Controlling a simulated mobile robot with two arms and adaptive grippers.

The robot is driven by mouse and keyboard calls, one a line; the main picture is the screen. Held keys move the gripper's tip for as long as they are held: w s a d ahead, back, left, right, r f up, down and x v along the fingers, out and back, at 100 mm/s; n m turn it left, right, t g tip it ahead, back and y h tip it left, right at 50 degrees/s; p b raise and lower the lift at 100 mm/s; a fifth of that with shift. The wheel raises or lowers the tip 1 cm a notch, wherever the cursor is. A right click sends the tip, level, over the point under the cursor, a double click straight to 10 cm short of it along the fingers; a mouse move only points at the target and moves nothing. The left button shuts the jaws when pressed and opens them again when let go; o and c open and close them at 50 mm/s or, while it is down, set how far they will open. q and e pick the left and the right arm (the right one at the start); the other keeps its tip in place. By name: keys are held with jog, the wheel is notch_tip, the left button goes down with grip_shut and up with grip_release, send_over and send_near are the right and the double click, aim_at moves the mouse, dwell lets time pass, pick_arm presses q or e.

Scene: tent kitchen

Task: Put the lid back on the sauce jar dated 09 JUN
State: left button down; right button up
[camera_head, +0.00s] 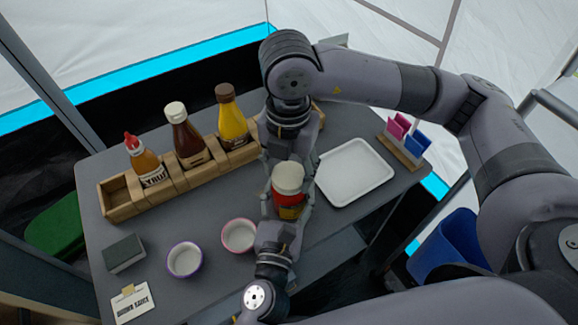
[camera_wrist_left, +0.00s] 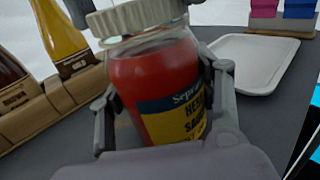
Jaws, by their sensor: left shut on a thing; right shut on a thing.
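The sauce jar (camera_head: 288,198) is red with a yellow and dark label and stands upright at the middle of the table. My left gripper (camera_head: 287,203) is shut around its sides; its fingers flank the jar (camera_wrist_left: 160,85) in the left wrist view. The ribbed cream lid (camera_head: 289,175) is over the jar's mouth, and the lid (camera_wrist_left: 135,18) looks slightly tilted in the wrist view. I cannot tell whether it is seated. My right gripper (camera_head: 289,165) comes from above and is shut on the lid. No date is readable on the visible label.
A wooden rack (camera_head: 122,198) holds several sauce bottles at the back left. A white tray (camera_head: 353,172) lies right of the jar, with a card holder (camera_head: 400,152) beyond. Two small bowls (camera_head: 185,260) (camera_head: 239,236), a dark block (camera_head: 124,253) and a labelled card (camera_head: 132,304) sit front left.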

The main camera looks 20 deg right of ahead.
jog(key=m, duration=0.8)
jog(key=shift+w+m, duration=0.1)
jog(key=shift+m, duration=0.2)
jog(key=o, duration=0.7)
jog(key=shift+o, duration=0.2)
jog(key=shift+r, duration=2.25)
jog(key=shift+c, duration=0.5)
